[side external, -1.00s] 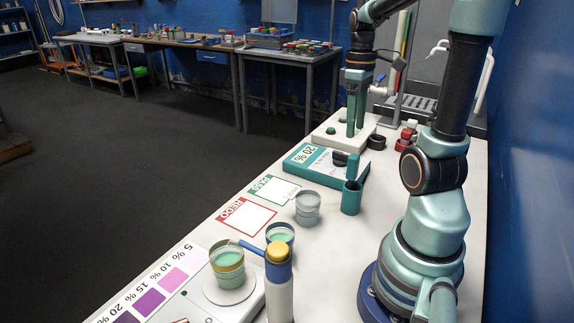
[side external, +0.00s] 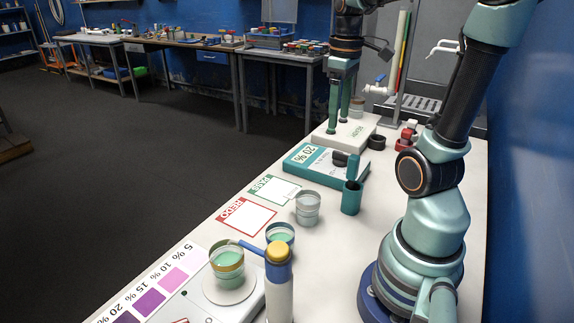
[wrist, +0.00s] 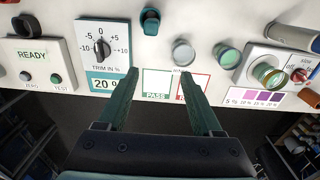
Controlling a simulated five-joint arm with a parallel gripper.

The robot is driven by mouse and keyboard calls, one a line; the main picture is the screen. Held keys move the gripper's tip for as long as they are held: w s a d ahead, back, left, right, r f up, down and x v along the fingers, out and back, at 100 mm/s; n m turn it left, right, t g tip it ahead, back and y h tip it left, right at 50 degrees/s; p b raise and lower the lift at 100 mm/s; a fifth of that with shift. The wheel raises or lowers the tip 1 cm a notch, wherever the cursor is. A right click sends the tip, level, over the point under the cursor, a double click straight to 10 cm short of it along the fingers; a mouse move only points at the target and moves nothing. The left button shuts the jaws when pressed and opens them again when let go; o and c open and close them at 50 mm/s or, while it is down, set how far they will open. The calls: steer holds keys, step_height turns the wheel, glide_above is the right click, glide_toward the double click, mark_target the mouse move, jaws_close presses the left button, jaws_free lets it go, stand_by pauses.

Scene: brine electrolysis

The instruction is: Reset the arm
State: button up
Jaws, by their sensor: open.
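My gripper (side external: 339,122) is open and empty. Its two green fingers hang down in front of the white READY box (side external: 358,134) at the far end of the bench. In the wrist view my gripper (wrist: 158,78) has its fingers spread, with the tips pointing at the bench edge by the teal 20 % panel (wrist: 105,55) and the PASS card (wrist: 156,85). The READY box (wrist: 30,60) stands at the left there, with ZERO and TEST buttons. Nothing is between the fingers.
A glass beaker (side external: 307,208), a teal holder (side external: 351,198) and a cup of green liquid (side external: 279,234) stand along the bench. Another green beaker (side external: 227,264) sits on a white device beside the purple colour chart (side external: 150,301). A blue-and-white bottle (side external: 278,290) stands nearest the camera.

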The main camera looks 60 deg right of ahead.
steer(key=w+a+t, duration=0.4)
steer(key=a+t, duration=0.1)
steer(key=a, duration=1.2)
steer(key=shift+w+a+f, duration=0.2)
steer(key=o, duration=0.4)
steer(key=shift+a, duration=0.4)
steer(key=shift+c, duration=0.2)
steer(key=shift+o, duration=0.8)
steer(key=shift+w+r, duration=0.15)
steer(key=shift+w, duration=0.05)
steer(key=w+d+r+g, duration=0.2)
steer(key=w+d+r, duration=0.2)
steer(key=w+d, duration=0.35)
steer(key=w+d+f+g, duration=0.1)
steer(key=w+d+f, duration=0.15)
steer(key=d, duration=0.65)
steer(key=w+d+f+g, duration=0.1)
steer(key=w+d, duration=0.2)
steer(key=d, duration=0.6)
steer(key=s+d+f+g, duration=0.1)
steer(key=d+f, duration=0.4)
steer(key=d, duration=0.4)
step_height(320, 180, down, 10)
steer(key=shift+d+r, duration=0.15)
steer(key=shift+r, duration=0.05)
